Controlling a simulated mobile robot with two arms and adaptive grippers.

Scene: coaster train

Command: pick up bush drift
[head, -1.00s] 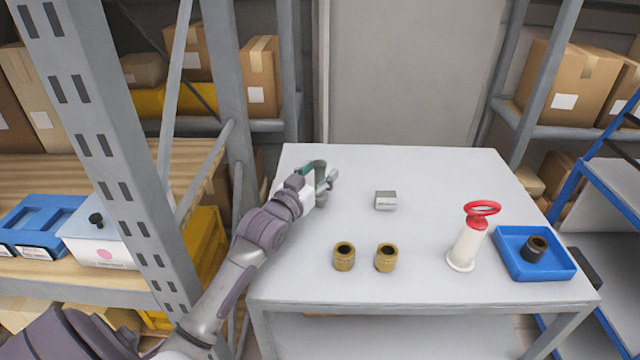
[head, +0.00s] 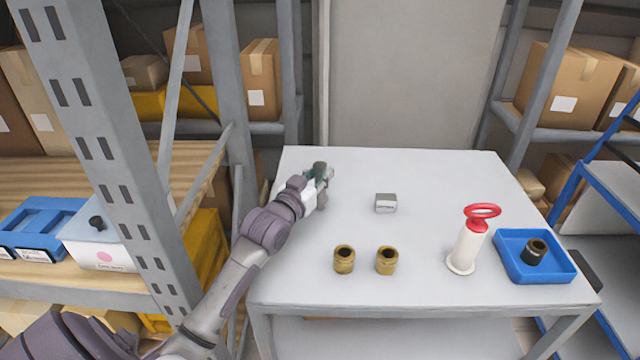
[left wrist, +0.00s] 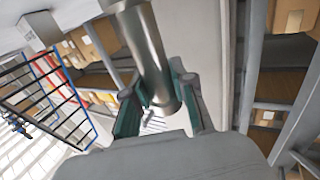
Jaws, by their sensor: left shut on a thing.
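The bush drift is a plain grey metal cylinder (left wrist: 152,55). In the left wrist view it runs between the green fingers of my left gripper (left wrist: 160,108), which is shut on it. In the head view my left gripper (head: 320,174) is over the far left part of the grey table (head: 430,180). There the drift is mostly hidden by the fingers, and I cannot tell whether it touches the table. My right gripper is not in view.
Two brass bushes (head: 344,259) (head: 387,260) stand near the table's front. A small grey block (head: 385,203) lies mid-table. A white tool with a red ring handle (head: 467,246) and a blue tray (head: 514,268) holding a dark ring (head: 535,251) are at right. A shelf upright (head: 130,150) stands left.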

